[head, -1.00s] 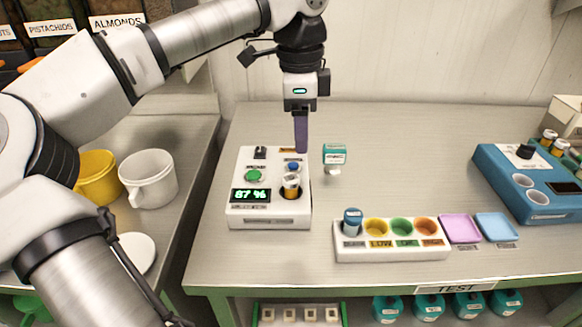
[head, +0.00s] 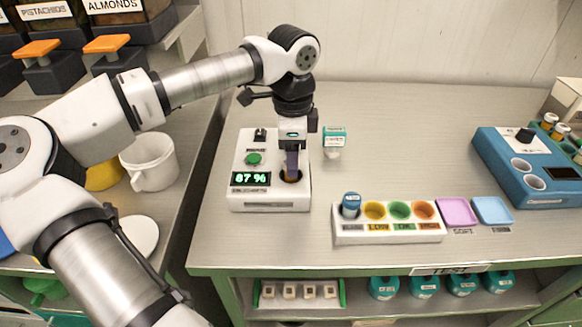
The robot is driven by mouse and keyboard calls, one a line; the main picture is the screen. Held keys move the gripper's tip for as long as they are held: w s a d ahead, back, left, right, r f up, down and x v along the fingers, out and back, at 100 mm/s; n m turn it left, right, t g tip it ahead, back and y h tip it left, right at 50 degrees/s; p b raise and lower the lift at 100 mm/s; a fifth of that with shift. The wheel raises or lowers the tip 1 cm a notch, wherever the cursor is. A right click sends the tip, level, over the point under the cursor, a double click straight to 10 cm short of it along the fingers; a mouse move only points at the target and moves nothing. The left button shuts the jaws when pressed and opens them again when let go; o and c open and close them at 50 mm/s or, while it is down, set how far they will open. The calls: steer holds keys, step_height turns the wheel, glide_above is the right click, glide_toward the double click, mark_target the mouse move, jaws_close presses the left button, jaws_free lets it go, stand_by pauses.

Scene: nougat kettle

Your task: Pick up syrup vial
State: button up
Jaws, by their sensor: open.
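A white tester (head: 270,205) with a green "87 %" display (head: 251,179) stands on the bench. In the earlier head view, a small amber vial with a blue cap stands upright in its round well. Now my gripper (head: 291,168) points straight down over that well, its purple fingers around or just in front of where the cap was. The fingers hide most of the vial, so contact cannot be told. My gripper is open. Another blue-capped vial (head: 351,204) stands in the left slot of a white rack (head: 390,237).
A small teal-and-white sign (head: 334,137) stands close right of my gripper. The rack has yellow, green and orange wells. Pink (head: 458,212) and blue trays (head: 493,211) lie beside it. A blue device (head: 530,175) with amber vials stands right. The back of the bench is clear.

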steer(key=shift+a+f+p, duration=0.15)
steer(key=shift+f+p, duration=0.15)
steer(key=shift+f, duration=1.25)
steer(key=shift+c, duration=0.3)
